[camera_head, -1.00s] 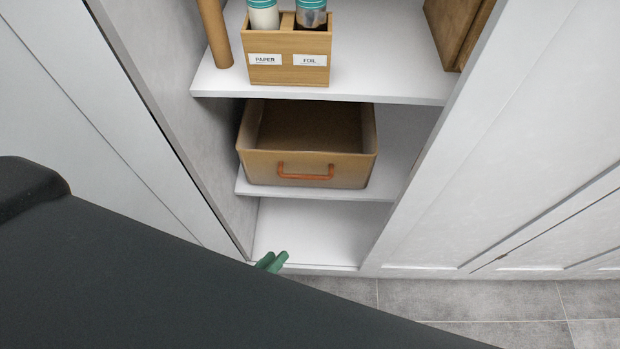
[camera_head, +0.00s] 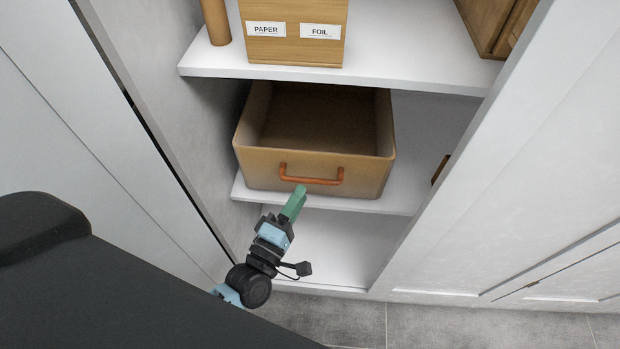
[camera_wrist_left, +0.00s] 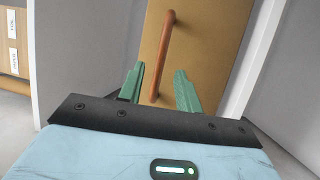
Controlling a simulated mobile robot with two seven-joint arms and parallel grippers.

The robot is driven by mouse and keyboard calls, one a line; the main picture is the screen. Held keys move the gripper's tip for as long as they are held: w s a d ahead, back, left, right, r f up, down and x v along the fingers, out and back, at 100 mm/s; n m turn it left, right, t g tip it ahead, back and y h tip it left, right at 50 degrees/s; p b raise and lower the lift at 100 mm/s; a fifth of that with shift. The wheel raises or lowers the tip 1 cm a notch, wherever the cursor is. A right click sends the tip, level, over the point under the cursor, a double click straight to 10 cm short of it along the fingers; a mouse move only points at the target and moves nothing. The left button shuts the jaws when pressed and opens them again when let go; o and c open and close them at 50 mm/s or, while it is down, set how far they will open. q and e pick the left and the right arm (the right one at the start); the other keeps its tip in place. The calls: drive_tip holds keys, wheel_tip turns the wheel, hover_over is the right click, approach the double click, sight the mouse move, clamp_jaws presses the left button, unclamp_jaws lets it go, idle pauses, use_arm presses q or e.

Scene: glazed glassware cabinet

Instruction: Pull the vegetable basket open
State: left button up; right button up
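The vegetable basket (camera_head: 258,176) is a tan, open-topped bin on the middle shelf of the cabinet. An orange-brown bar handle (camera_head: 311,181) crosses its front; it also shows in the left wrist view (camera_wrist_left: 163,50). My left gripper (camera_head: 298,194) is just in front of and below the handle in the head view. In the left wrist view its two green fingers (camera_wrist_left: 158,88) are spread apart, with the lower end of the handle appearing between them. Whether they touch it I cannot tell. The right gripper is not in view.
A wooden box (camera_head: 296,50) labelled PAPER and FOIL stands on the shelf above, beside a brown cylinder (camera_head: 215,20). Cabinet side walls flank the basket. The lowest shelf (camera_head: 330,245) looks clear. A small brown object (camera_head: 440,168) shows at the right.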

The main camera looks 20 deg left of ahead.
sight(310, 180)
use_arm(q)
drive_tip(key=x, duration=0.5)
drive_tip(key=shift+w, duration=0.4)
clamp_jaws()
